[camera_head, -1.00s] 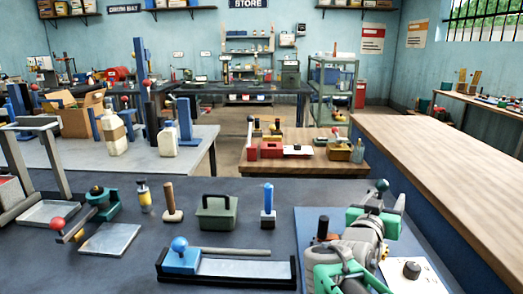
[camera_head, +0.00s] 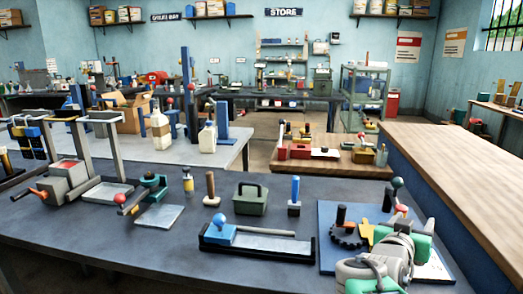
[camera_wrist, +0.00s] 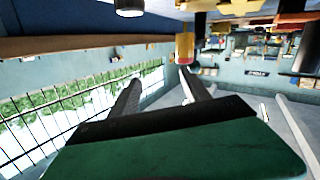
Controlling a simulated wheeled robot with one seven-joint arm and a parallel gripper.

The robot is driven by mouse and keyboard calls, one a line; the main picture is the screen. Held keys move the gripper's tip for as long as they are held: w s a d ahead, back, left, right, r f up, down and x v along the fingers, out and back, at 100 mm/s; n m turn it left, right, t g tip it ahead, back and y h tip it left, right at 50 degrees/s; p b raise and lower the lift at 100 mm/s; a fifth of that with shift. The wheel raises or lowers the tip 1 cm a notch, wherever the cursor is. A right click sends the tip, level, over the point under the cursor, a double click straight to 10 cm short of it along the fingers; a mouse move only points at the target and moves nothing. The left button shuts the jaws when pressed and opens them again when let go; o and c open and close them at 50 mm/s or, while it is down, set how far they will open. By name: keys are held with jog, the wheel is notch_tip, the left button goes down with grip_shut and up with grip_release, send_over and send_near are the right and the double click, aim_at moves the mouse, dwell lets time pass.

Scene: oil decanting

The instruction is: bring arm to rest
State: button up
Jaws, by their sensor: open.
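My arm (camera_head: 380,262) is folded low at the right front in the head view, in front of the blue board on the dark bench. I cannot make out its fingertips there. In the wrist view, my gripper (camera_wrist: 159,76) shows two dark fingers spread apart beyond its green and black body. Nothing is between the fingers. The wrist picture is tilted, with the barred window at the left and the shelves and sign toward the right.
The dark bench (camera_head: 150,243) carries a blue vice-like tool (camera_head: 222,234), a green box (camera_head: 250,199) and upright handles. The blue board (camera_head: 328,213) holds a black toothed part (camera_head: 350,240). A wooden counter (camera_head: 440,165) runs along the right, its top bare.

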jog(key=s+a+f+n+g+y+p, duration=0.1)
jog(key=s+a+n+g+y+p, duration=0.2)
jog(key=s+a+p, duration=0.4)
jog(key=s+a+f+n+g+y+p, duration=0.2)
jog(key=s+a+g+y+p, duration=0.4)
jog(key=a, duration=0.8)
jog(key=s+n+y+p, duration=0.1)
jog(key=s+y+p, duration=0.1)
jog(key=s, duration=0.2)
jog(key=shift+s+f, duration=0.25)
jog(key=shift+s, duration=0.1)
dwell(0.3)
